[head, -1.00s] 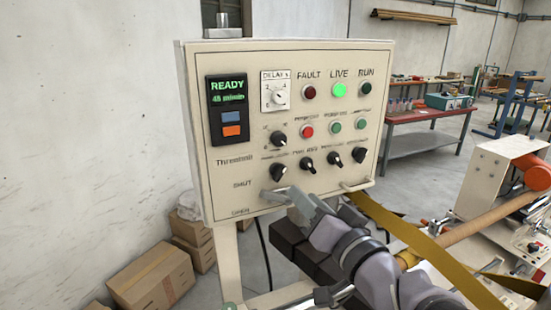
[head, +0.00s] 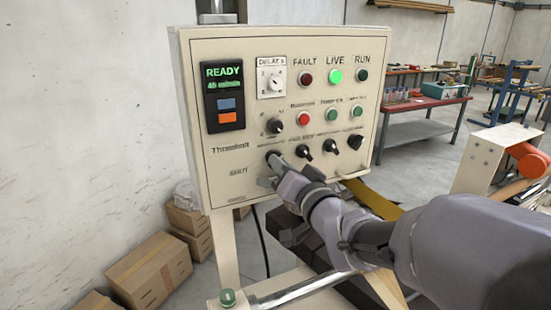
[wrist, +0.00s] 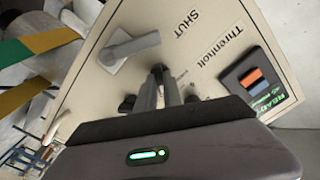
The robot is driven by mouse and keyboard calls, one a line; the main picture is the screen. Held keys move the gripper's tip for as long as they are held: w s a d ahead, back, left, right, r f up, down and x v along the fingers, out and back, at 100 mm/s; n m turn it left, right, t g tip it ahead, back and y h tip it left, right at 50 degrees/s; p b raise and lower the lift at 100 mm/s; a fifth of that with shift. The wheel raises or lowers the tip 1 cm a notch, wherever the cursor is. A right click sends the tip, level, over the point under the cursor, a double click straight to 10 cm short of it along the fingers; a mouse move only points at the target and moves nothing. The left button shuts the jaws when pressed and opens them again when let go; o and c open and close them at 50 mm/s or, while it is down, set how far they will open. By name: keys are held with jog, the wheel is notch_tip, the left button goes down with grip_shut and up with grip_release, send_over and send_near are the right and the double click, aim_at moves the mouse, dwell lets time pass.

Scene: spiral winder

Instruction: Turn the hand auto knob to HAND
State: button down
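The cream control panel (head: 225,170) has a row of black knobs low on its face. The leftmost lower knob (head: 272,154) is partly covered by my gripper (head: 277,172), whose fingertips are at it. In the wrist view, my fingers (wrist: 162,75) are close together, with that dark knob (wrist: 157,68) at their tips. Whether they press on it is unclear. The second lower knob (head: 303,151) has a small label that may read HAND AUTO. The label over the leftmost knob is too small to read.
Another black knob (head: 275,126) is just above. The wrist view shows a grey lever (wrist: 130,46) close to my fingers, by the word SHUT. A READY display (head: 224,97) is at upper left, with a lit green LIVE lamp (head: 335,76). Cardboard boxes (head: 150,275) lie on the floor.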

jog(key=shift+f+n+b, duration=0.1)
jog(key=shift+n+b, duration=0.2)
jog(key=shift+b, duration=0.15)
jog(key=shift+n+b, duration=5.15)
jog(key=shift+n, duration=1.65)
jog(key=c, duration=1.5)
grip_release()
